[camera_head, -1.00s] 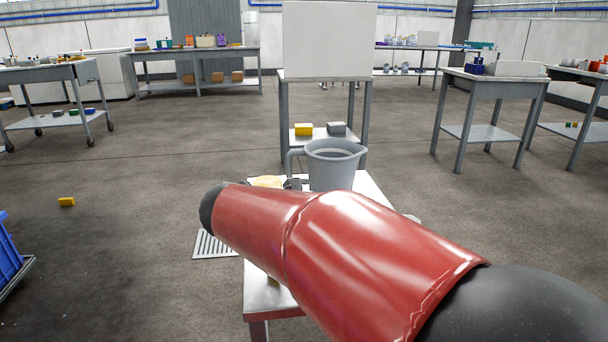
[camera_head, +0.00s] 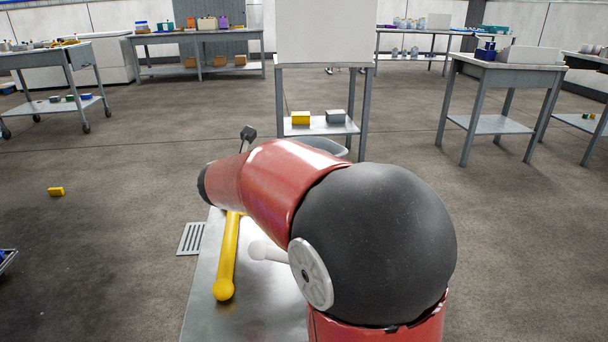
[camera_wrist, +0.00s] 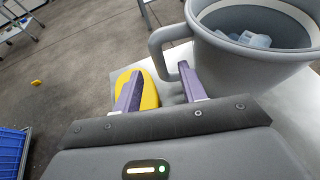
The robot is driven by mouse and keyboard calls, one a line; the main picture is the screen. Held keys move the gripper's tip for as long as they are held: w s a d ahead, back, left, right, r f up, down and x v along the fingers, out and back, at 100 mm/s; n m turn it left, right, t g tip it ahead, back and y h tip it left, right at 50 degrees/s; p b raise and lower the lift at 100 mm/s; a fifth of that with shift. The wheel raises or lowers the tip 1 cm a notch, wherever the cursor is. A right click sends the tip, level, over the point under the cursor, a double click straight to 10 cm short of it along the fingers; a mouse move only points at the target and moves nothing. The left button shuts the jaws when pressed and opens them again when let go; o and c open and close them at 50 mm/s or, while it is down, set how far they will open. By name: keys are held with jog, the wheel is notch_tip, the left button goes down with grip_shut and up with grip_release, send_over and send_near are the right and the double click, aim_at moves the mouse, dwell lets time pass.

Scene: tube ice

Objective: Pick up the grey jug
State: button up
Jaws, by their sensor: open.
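The grey jug (camera_wrist: 235,70) stands upright at the right of the wrist view, with bluish-white pieces inside. Its handle (camera_wrist: 157,52) points left, toward my gripper. In the head view my red arm hides most of the jug; only part of its rim (camera_head: 328,146) shows. My gripper (camera_wrist: 159,72) is open, with two purple fingers and nothing held between them. The right fingertip overlaps the lower handle area in the picture; I cannot tell whether they touch. The left finger is to the left of the handle, over a yellow object.
A yellow-handled tool (camera_head: 227,262) and a white rounded object (camera_head: 265,251) lie on the metal table (camera_head: 205,305) beneath my arm. A stand with a white panel (camera_head: 325,30) is behind.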

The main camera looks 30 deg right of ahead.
jog(key=x, duration=0.6)
grip_shut()
jog(key=shift+a, duration=0.1)
jog(key=shift+r, duration=0.1)
